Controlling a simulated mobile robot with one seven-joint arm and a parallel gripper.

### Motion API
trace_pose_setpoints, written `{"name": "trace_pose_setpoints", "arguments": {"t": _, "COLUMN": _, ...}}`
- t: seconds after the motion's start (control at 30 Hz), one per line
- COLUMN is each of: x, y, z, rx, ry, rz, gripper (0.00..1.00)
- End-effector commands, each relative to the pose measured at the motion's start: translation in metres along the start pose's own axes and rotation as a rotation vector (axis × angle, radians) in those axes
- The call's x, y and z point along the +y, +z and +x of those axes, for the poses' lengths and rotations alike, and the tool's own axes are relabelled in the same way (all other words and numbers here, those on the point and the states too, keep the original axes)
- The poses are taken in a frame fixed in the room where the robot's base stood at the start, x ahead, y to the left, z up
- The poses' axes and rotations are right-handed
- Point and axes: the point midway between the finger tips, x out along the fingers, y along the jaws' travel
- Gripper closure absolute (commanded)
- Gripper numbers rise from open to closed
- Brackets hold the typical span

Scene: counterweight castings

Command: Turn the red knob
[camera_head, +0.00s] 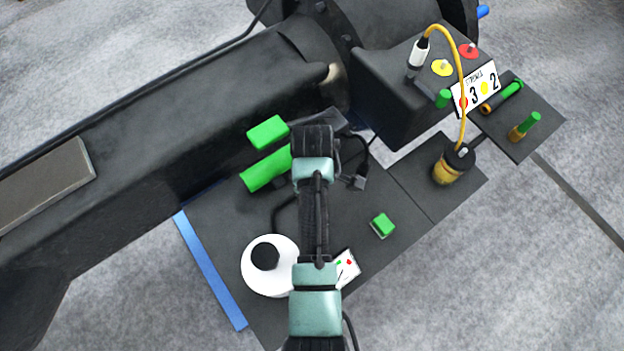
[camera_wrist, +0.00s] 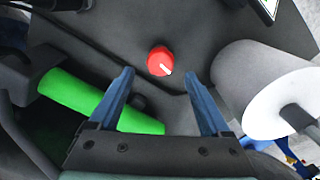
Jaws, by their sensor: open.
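The red knob (camera_wrist: 160,62) shows in the wrist view, round with a white pointer mark toward its lower right. It sits on a dark surface. My gripper (camera_wrist: 166,75) has two blue fingers spread apart, with nothing between them. The knob appears just beyond the fingertips and between their lines, slightly left of centre; neither finger appears to touch it. The height gap is hard to judge. In the head view I cannot make out this knob or the fingertips; my arm covers part of the dark table.
A green cylinder (camera_wrist: 100,100) lies left of the knob, partly behind the left finger. A white-faced cylinder (camera_wrist: 283,100) stands close on the right.

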Motion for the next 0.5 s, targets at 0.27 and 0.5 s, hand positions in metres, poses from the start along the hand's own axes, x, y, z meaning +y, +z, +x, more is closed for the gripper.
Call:
{"name": "trace_pose_setpoints", "arguments": {"t": 0.27, "x": 0.002, "y": -0.001, "z": -0.056, "rx": 0.003, "ry": 0.006, "rz": 0.0, "gripper": 0.19}}
{"name": "trace_pose_setpoints", "arguments": {"t": 0.5, "x": 0.001, "y": 0.0, "z": -0.082, "rx": 0.001, "ry": 0.002, "rz": 0.0, "gripper": 0.19}}
